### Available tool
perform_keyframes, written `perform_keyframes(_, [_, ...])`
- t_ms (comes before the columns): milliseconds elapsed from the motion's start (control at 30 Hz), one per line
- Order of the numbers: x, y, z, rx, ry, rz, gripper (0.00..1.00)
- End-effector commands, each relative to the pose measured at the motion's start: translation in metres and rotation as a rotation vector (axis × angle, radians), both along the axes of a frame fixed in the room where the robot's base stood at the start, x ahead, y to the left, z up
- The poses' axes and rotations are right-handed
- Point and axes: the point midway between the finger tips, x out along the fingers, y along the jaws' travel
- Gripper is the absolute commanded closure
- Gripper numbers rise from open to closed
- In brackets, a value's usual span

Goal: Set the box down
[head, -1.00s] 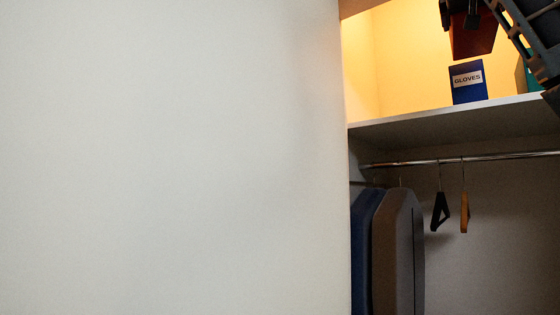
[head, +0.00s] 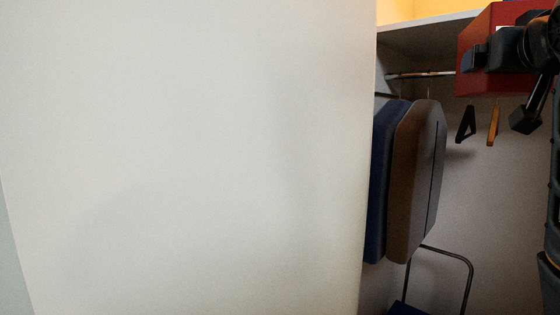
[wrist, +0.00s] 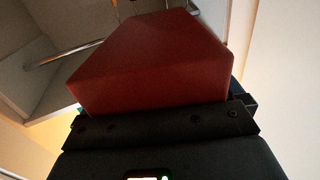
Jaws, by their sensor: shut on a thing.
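A red box (head: 484,75) is at the upper right of the head view, in front of the closet opening and partly covering the shelf edge. My gripper (head: 492,52) is shut on the box and holds it in the air. In the wrist view the red box (wrist: 155,65) fills the middle, directly against my gripper (wrist: 160,118). The fingertips are mostly hidden by the box.
A pale shelf (head: 425,37) runs across the closet above a metal rod (head: 420,75). A black hanger (head: 466,125), a wooden hanger (head: 493,126) and blue and brown garment bags (head: 415,185) hang there. A large white wall (head: 190,150) fills the left. A dark tubular frame (head: 465,270) stands low.

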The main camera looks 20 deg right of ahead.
Motion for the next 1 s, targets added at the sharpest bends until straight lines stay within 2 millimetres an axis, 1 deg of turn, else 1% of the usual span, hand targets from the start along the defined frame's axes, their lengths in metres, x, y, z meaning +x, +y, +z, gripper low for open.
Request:
perform_keyframes(33, [0.000,0.005,-0.017,0.004,0.003,0.015,0.41])
perform_keyframes(100, [0.000,0.012,-0.036,0.004,0.003,0.032,0.41])
perform_keyframes(300, [-0.002,0.030,-0.087,0.004,0.006,0.081,0.41])
perform_keyframes(867, [-0.007,0.078,-0.224,0.007,0.006,0.209,0.41])
perform_keyframes(967, [-0.008,0.088,-0.251,0.007,0.006,0.234,0.41])
perform_keyframes(1000, [-0.008,0.092,-0.263,0.006,0.008,0.246,0.41])
